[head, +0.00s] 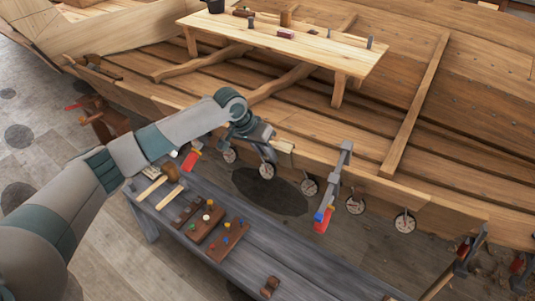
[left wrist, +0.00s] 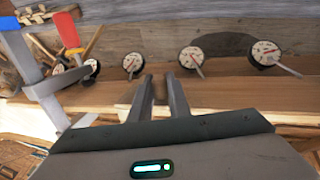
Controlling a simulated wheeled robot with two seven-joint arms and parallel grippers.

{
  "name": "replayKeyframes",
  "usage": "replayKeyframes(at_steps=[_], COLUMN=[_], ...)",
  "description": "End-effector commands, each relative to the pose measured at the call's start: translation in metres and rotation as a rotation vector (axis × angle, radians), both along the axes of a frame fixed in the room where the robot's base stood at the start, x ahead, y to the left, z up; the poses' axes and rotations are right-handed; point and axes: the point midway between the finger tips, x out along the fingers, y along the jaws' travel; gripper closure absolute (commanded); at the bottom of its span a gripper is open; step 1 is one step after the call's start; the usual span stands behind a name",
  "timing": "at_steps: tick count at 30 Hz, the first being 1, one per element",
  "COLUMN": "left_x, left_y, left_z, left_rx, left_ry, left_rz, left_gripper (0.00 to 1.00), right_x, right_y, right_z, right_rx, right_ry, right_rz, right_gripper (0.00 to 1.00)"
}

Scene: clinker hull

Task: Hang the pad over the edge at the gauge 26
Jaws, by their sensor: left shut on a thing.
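My left gripper (head: 277,142) is at the top edge of the hull planking, with its fingers pointing down to the right. A small pale piece (head: 284,147), which looks like the pad, sits at the fingertips on the edge. The gripper is shut on it, though the fingers hide part of it. In the left wrist view the two fingers (left wrist: 160,95) straddle the edge area. My right gripper is not in view.
A grey clamp with a red and blue handle (head: 325,215) grips the edge to the right; another red-handled one (head: 190,160) is at the left. A grey bench (head: 290,255) with mallets and small trays stands outside the hull. A wooden plank table (head: 290,45) stands inside.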

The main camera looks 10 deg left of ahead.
Motion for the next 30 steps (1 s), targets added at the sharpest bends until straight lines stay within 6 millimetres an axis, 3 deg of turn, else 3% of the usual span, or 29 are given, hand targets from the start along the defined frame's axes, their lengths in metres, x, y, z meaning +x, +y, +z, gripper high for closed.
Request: replayKeyframes(at_steps=[13,14,16,30], left_x=[0.0015,0.0016,0.0016,0.0007], left_y=[-0.0005,-0.0003,-0.0003,0.0013], left_z=[-0.0043,-0.0044,-0.0045,0.0000], left_rx=[0.000,0.000,0.000,0.000], left_ry=[0.000,0.000,0.000,-0.001], left_rz=[0.000,0.000,0.000,0.000], left_gripper=[1.00,0.79,0.63,0.62], right_x=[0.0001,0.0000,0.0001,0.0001], right_y=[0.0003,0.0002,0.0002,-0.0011], right_z=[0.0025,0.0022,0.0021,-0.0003], right_rx=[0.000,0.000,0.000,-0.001], right_ry=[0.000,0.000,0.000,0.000], right_rz=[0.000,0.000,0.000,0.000], right_gripper=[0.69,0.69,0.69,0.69])
